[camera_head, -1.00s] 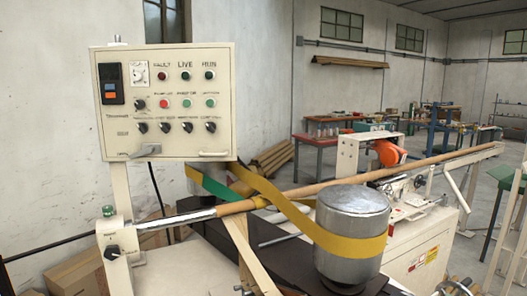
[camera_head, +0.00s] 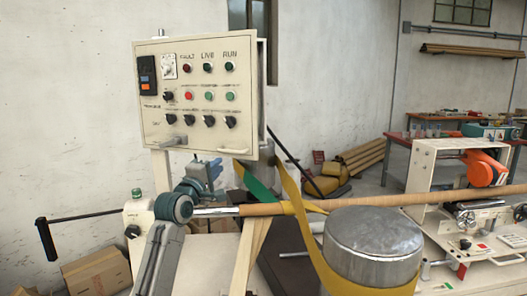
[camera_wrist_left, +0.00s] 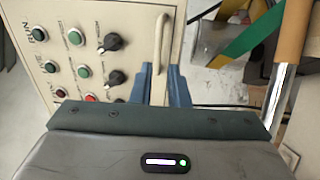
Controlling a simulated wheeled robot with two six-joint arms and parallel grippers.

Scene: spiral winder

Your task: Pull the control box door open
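The control box door (camera_head: 196,88) is a cream panel with lamps, buttons and knobs; it looks shut. Its pale bar handle (camera_head: 232,150) is at the lower right of the panel. In the left wrist view the handle (camera_wrist_left: 161,40) stands ahead of my left gripper (camera_wrist_left: 161,72), its near end appearing between the two blue fingertips. The fingers are apart, with no grip on the handle visible. In the head view my left gripper (camera_head: 216,163) is just below the box's lower edge, lower left of the handle. My right gripper is not in view.
A yellow belt (camera_head: 310,240) wraps a metal drum (camera_head: 372,245) at the lower right. A long brown tube (camera_head: 400,201) runs across below the box. A crank with a black grip (camera_head: 46,239) sticks out left. A grey latch (camera_head: 173,141) is at the box's lower left.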

